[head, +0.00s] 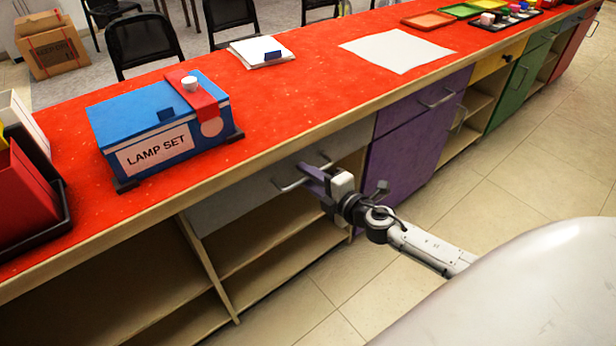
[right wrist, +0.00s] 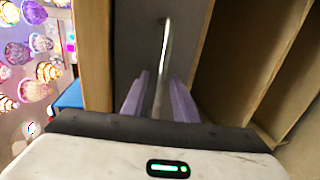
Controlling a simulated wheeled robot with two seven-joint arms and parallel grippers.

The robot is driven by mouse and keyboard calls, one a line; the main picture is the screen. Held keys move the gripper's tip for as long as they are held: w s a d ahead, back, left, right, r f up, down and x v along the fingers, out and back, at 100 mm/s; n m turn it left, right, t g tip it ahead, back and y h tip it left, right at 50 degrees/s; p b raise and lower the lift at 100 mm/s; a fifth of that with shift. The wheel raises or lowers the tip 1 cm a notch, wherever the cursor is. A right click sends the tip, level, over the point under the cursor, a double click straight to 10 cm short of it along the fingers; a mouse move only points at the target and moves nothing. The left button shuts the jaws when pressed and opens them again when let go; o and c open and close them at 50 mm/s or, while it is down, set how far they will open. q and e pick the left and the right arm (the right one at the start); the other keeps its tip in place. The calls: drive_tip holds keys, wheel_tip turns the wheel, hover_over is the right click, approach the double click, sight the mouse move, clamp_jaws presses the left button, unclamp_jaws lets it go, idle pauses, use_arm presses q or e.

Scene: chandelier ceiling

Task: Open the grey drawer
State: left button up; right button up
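The grey drawer (head: 240,200) is under the red counter, left of the purple cabinet. Its front looks flush with the cabinet, and a metal bar handle (head: 290,184) stands out from it. My right gripper (head: 314,176) is at the right part of this handle. In the right wrist view its two purple fingers (right wrist: 160,98) stand apart, one on each side of the handle (right wrist: 165,50), with a narrow gap showing. The grey drawer front (right wrist: 135,40) lies just beyond the fingertips. Whether a finger touches the handle is not clear. My left gripper is not in view.
Open wooden shelves (head: 275,255) lie below the drawer. The purple cabinet (head: 412,135) stands right of it. A blue lamp set box (head: 155,125) sits on the red counter (head: 300,95) above. The tiled floor (head: 500,170) in front is clear.

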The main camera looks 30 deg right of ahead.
clamp_jaws()
idle(1.4)
